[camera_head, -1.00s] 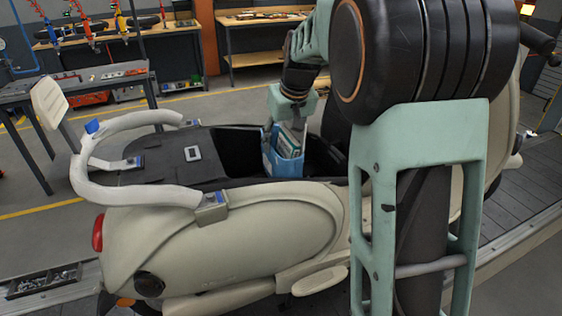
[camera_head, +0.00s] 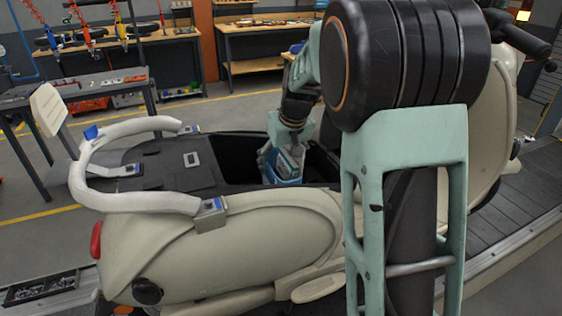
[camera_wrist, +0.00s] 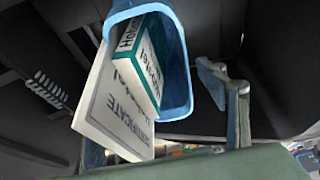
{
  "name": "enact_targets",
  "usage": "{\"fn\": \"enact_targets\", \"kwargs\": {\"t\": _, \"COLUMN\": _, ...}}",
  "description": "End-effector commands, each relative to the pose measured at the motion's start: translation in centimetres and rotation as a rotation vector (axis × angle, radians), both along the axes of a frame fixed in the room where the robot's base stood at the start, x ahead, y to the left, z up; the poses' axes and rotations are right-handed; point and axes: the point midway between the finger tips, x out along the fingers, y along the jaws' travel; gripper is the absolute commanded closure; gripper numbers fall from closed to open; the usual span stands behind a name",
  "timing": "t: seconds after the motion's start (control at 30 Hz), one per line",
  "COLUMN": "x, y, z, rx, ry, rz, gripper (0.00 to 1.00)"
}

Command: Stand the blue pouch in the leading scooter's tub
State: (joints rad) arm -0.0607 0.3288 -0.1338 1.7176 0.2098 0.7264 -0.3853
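The blue pouch (camera_head: 284,176) is partly down inside the dark open tub (camera_head: 236,168) of the cream scooter (camera_head: 240,240). The scooter's side hides its lower part. In the wrist view the pouch (camera_wrist: 182,70) shows its open mouth, with a green-edged booklet (camera_wrist: 140,62) and a white certificate (camera_wrist: 115,108) sticking out. It looks tilted there. My gripper (camera_head: 280,148) is above the pouch with its fingers at the pouch's sides. It appears shut on the pouch, though the contact is partly hidden. Whether the pouch touches the tub floor cannot be seen.
A white wrapped grab rail (camera_head: 140,203) curves around the scooter's rear, left of the tub. My upper arm covers the scooter's middle. The slat conveyor (camera_head: 515,205) shows at right. Workbenches (camera_head: 260,50) stand behind, beyond clear floor.

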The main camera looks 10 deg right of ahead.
Motion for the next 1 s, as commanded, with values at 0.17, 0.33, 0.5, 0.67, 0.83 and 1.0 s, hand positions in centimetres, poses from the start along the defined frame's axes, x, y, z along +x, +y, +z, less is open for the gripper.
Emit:
{"fn": "enact_targets", "kwargs": {"t": 0.17, "x": 0.0, "y": 0.0, "z": 0.0, "rx": 0.0, "ry": 0.0, "rz": 0.0, "gripper": 0.33}}
{"fn": "enact_targets", "kwargs": {"t": 0.33, "x": 0.0, "y": 0.0, "z": 0.7, "rx": 0.0, "ry": -0.001, "rz": 0.0, "gripper": 0.33}}
{"fn": "enact_targets", "kwargs": {"t": 0.5, "x": -1.1, "y": -0.3, "z": 3.4, "rx": -0.001, "ry": -0.006, "rz": -0.001, "gripper": 0.33}}
{"fn": "enact_targets", "kwargs": {"t": 0.67, "x": -2.5, "y": -0.5, "z": 6.7, "rx": 0.0, "ry": -0.005, "rz": 0.0, "gripper": 0.33}}
{"fn": "enact_targets", "kwargs": {"t": 0.83, "x": -3.7, "y": -0.7, "z": 9.6, "rx": 0.0, "ry": -0.004, "rz": 0.0, "gripper": 0.33}}
{"fn": "enact_targets", "kwargs": {"t": 1.0, "x": -4.3, "y": -0.8, "z": 11.1, "rx": 0.0, "ry": -0.001, "rz": 0.0, "gripper": 0.33}}
